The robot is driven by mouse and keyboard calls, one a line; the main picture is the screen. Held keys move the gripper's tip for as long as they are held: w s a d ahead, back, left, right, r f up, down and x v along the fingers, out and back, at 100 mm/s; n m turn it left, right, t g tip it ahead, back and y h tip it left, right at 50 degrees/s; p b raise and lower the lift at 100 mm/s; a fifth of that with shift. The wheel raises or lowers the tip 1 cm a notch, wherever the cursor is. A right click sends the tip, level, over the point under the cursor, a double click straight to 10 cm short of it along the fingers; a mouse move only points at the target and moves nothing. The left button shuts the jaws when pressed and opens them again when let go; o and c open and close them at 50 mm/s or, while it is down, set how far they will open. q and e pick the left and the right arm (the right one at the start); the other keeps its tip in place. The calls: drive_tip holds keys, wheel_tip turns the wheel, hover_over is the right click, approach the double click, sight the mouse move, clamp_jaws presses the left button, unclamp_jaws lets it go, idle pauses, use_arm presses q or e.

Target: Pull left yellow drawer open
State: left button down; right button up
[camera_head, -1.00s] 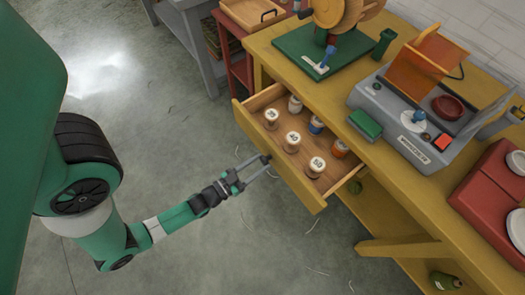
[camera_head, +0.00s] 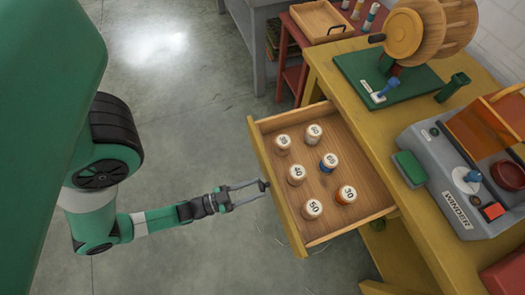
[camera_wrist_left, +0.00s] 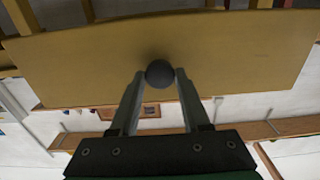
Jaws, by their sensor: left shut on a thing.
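The yellow drawer (camera_head: 282,196) sticks well out of the yellow workbench in the head view. Its wooden inside holds several numbered spools, such as the one marked 50 (camera_head: 312,209). My left gripper (camera_head: 258,188) is at the front of the drawer, its fingers shut on the dark round knob (camera_head: 264,185). In the left wrist view the two fingertips sit on either side of the black knob (camera_wrist_left: 159,73), against the yellow drawer front (camera_wrist_left: 230,60). My right gripper is not in view.
The yellow workbench (camera_head: 440,235) carries a grey winder machine (camera_head: 450,190) and a green board (camera_head: 400,85) with a wooden wheel device. A red side table with a wooden tray (camera_head: 318,20) stands behind. The grey floor left of the drawer is clear.

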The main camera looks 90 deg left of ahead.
use_arm(q)
drive_tip(key=shift+c, duration=1.8)
unclamp_jaws()
drive_tip(key=v, duration=1.1)
drive_tip(key=shift+s+p, duration=0.3)
